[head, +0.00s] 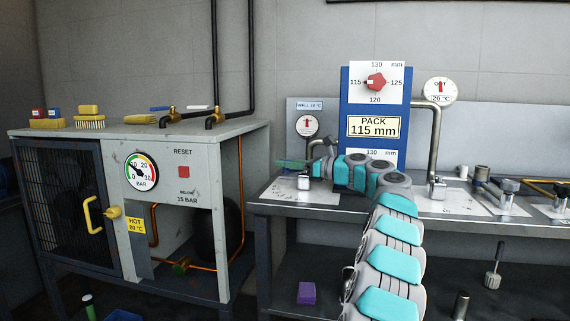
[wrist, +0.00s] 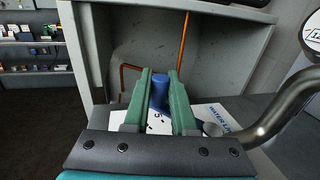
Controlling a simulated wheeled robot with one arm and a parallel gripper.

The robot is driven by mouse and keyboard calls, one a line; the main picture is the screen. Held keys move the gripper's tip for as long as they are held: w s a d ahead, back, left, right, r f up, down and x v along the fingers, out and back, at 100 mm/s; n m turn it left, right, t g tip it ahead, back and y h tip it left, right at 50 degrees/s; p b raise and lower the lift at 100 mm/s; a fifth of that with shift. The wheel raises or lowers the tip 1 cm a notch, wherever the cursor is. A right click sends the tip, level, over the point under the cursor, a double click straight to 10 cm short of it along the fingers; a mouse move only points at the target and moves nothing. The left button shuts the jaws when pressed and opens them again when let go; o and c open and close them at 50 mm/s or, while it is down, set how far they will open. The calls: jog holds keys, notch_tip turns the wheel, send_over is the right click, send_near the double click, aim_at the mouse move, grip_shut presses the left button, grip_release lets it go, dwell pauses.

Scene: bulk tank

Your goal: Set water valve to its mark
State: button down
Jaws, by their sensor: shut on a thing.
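The water valve shows in the wrist view as a blue knob (wrist: 160,90) standing over a white plate (wrist: 156,122) with small black marks. Lettering that begins with "WATER" is on the plate's right part. My gripper (wrist: 160,76) has its green fingers on both sides of the knob and is shut on it. In the head view my gripper (head: 288,163) reaches left over the white plate (head: 280,189) on the bench. The knob is not clearly visible there. The fingers hide part of the plate, and I cannot tell which mark the knob points to.
A bent metal pipe (wrist: 285,112) stands close on the right of my gripper. A grey cabinet (head: 205,225) with a pressure gauge (head: 141,172) stands left of the bench. A blue board (head: 357,143) reading "PACK 115 mm" with a red knob (head: 375,81) stands behind my arm.

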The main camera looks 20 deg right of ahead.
jog(key=shift+s+r+n+g+y, duration=0.15)
jog(key=shift+s+n+g+y, duration=0.05)
jog(key=shift+n+g+y, duration=0.1)
dwell(0.4)
jog(key=c, duration=0.7)
grip_release()
jog(key=shift+c, duration=0.2)
jog(key=shift+d, duration=0.1)
jog(key=shift+v, duration=3.8)
